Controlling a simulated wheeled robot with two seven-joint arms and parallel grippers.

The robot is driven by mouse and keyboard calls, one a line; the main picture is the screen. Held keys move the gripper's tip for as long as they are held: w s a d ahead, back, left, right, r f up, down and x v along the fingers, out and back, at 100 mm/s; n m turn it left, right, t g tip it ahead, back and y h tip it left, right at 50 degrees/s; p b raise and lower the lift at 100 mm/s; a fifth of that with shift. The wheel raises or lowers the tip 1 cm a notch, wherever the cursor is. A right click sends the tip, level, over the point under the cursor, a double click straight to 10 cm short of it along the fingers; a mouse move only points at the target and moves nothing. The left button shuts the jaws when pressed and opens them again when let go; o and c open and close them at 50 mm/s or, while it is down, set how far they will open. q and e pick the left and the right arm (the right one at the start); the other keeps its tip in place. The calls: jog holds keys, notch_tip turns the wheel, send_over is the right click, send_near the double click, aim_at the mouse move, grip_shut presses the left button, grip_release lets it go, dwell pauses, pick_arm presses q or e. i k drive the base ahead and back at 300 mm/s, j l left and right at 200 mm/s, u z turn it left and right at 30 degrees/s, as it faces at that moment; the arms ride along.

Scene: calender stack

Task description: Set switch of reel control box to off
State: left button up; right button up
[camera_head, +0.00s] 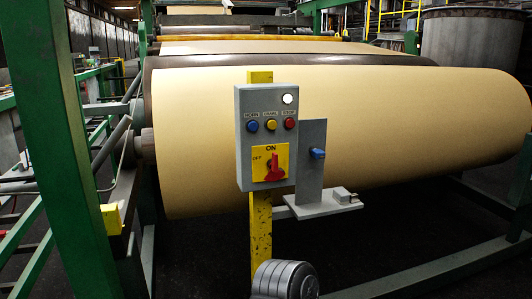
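The reel control box (248,138) is a grey box on a yellow post in front of the large paper roll. Its red rotary switch (274,169) sits on a yellow plate (262,158) low on the box's front. The plate reads ON above the switch and OFF to its upper left. The red handle looks roughly upright, toward ON, but it is too small to be certain. Above it are a blue, a yellow and a red button and a lit white lamp (288,98). Neither gripper is in view. A grey ribbed round part, probably mine, shows at the bottom middle.
A grey bracket (312,160) with a blue knob (318,153) and a small shelf (322,205) juts out right of the box. The paper roll (400,115) is close behind. A green frame post (55,130) stands at left, and a grey rail runs low at right.

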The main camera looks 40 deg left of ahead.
aim_at(274, 175)
jog(key=i+l+u, duration=0.25)
jog(key=i+u, duration=0.15)
jog(key=i+l+u, duration=0.35)
jog(key=i+l, duration=0.05)
jog(key=i, duration=0.15)
